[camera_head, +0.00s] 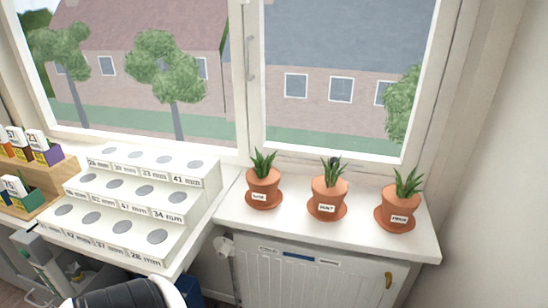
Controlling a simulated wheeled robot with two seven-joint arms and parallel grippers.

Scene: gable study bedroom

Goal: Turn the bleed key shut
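A small brass-coloured piece (388,281), which looks like the bleed key, sits at the right end of the white radiator (345,285) under the window sill. It appears roughly upright, with its lower end to the left. Its exact turn angle is too small to tell. A label strip with a blue middle part (299,256) runs along the radiator's top.
Three potted plants in terracotta pots (263,188) (328,203) (398,213) stand on the white sill (290,228) above the radiator. A white stepped rack (130,213) stands at left. A white valve (225,250) is at the radiator's left. A dark rounded object (120,294) fills the bottom left.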

